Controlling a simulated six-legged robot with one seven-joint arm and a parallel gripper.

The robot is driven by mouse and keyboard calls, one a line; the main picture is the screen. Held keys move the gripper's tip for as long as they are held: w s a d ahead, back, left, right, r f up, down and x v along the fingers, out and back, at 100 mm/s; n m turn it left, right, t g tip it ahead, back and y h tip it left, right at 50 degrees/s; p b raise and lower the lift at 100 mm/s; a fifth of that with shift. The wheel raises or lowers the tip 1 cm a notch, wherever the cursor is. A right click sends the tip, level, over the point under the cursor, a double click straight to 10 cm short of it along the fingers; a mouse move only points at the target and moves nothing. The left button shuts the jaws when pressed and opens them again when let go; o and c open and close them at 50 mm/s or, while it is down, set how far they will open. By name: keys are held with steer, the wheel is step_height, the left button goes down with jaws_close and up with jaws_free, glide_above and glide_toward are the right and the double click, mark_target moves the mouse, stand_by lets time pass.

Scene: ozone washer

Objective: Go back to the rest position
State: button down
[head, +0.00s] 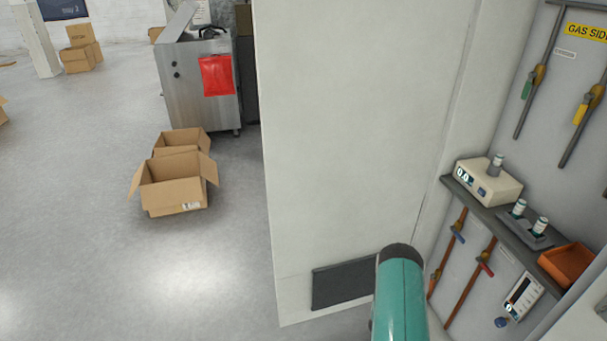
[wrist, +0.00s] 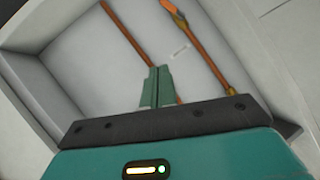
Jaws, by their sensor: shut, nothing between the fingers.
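My gripper (wrist: 157,88) shows in the wrist view with its two green fingers together and nothing between them. In that view it points at a pale recessed panel with copper-coloured pipes (wrist: 205,62), apart from them as far as I can tell. In the head view a teal link of my arm (head: 400,298) rises at the bottom, right of centre, in front of the white cabinet side. My fingers are not visible in the head view.
A tall white cabinet panel (head: 350,150) fills the middle. On its right a shelf (head: 481,211) holds a meter (head: 487,182), vials (head: 540,227) and an orange bin (head: 567,265). Open cardboard boxes (head: 172,194) stand on the left floor.

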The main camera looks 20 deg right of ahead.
steer(key=w+a+r+n+t+y, duration=0.2)
steer(key=w+a+r, duration=0.2)
steer(key=w+r, duration=0.6)
steer(key=w+a+r+n+t+y, duration=0.25)
steer(key=w+a+r, duration=0.4)
steer(key=r, duration=0.65)
steer(key=w+a+r+n+y, duration=0.1)
steer(key=a+r+n+y, duration=0.15)
steer(key=a+r, duration=0.6)
steer(key=w+a+r+n+y, duration=0.25)
steer(key=a+r, duration=0.35)
steer(key=r, duration=0.6)
steer(key=s+a+r+n+y, duration=0.3)
steer(key=s+a+r+n, duration=0.3)
steer(key=s+a+r, duration=0.7)
steer(key=s+a+r+n, duration=0.1)
steer(key=s+a+n, duration=0.1)
steer(key=s, duration=0.5)
steer(key=s+a+r+n+g, duration=0.1)
steer(key=s+a, duration=0.3)
steer(key=s, duration=0.2)
steer(key=s+a+r+n+g, duration=0.1)
steer(key=s+a+n, duration=0.1)
steer(key=s, duration=0.5)
steer(key=shift+s+a+r+n, duration=0.3)
steer(key=shift+a+r+n, duration=0.05)
steer(key=shift+a, duration=0.05)
